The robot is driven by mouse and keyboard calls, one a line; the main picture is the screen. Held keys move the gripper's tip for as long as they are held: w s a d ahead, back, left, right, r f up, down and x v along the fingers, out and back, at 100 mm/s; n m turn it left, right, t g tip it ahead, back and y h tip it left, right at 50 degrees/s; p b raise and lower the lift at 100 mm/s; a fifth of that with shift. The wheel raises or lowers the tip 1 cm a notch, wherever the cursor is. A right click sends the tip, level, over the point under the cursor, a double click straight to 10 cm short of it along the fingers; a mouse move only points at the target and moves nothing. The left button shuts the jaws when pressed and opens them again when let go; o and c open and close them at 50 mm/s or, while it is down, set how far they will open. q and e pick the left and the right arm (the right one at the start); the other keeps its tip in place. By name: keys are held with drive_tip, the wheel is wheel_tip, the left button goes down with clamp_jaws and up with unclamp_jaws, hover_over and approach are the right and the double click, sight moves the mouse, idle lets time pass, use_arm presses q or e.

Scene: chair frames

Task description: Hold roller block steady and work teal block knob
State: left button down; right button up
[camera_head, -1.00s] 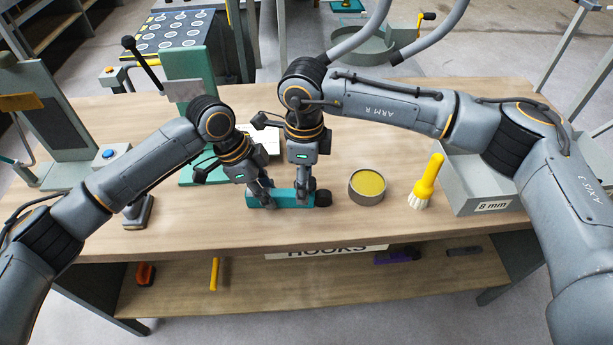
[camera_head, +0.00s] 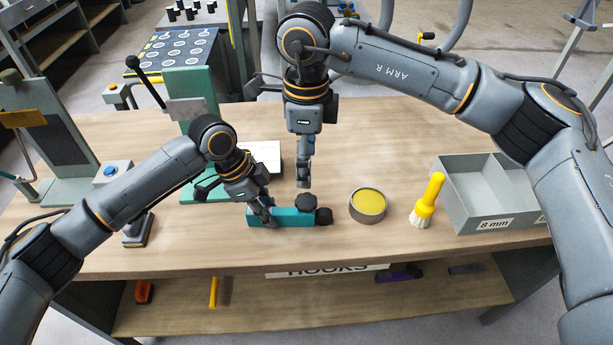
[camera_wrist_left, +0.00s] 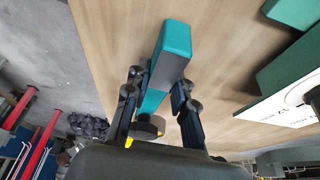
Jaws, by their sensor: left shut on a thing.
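The teal block (camera_head: 285,218) lies on the workbench, with a black knob (camera_head: 306,202) on top near its right end and a black roller (camera_head: 324,216) at that end. My left gripper (camera_head: 265,214) is shut on the left part of the block. In the left wrist view the block (camera_wrist_left: 172,50) lies between the two fingers of my left gripper (camera_wrist_left: 160,85), and a dark round part shows closer to the wrist. My right gripper (camera_head: 303,182) hangs above the knob, apart from it. Its fingers are seen edge-on, so their opening is unclear.
Right of the block stand a round tin with yellow contents (camera_head: 368,203), a yellow-handled brush (camera_head: 427,200) and a grey bin (camera_head: 480,190) marked 8 mm. A green lever press (camera_head: 200,125) stands behind the left arm. The bench front between block and edge is clear.

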use_arm(q)
drive_tip(key=shift+a+f, duration=0.1)
drive_tip(key=shift+f, duration=0.05)
drive_tip(key=c, duration=1)
unclamp_jaws()
drive_tip(key=shift+c, duration=0.2)
drive_tip(key=v, duration=1.2)
